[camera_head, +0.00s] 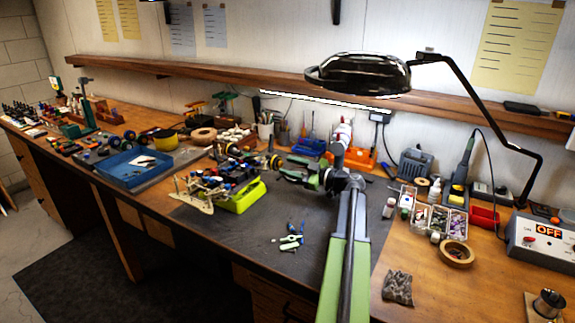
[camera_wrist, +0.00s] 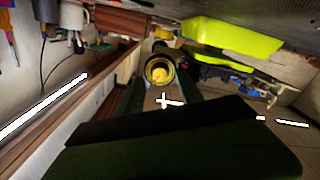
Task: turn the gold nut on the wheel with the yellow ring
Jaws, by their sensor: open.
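The RC car (camera_head: 226,170) sits raised on a bright yellow-green stand (camera_head: 243,197), which also shows in the wrist view (camera_wrist: 230,37). The wheel with the yellow ring (camera_head: 276,162) is at the car's right side. In the wrist view this wheel (camera_wrist: 150,62) is dark and faces the camera, with the gold nut (camera_wrist: 160,75) at its centre. My gripper (camera_head: 287,172) is open beside the wheel. In the wrist view my gripper (camera_wrist: 160,88) has one dark finger on each side below the wheel. I cannot tell whether it touches the nut.
A blue tray (camera_head: 112,172) lies to the left. Parts boxes (camera_head: 438,217) and a tape roll (camera_head: 456,254) stand at the right. A black lamp (camera_head: 360,74) hangs above my arm. The mat's front is mostly clear.

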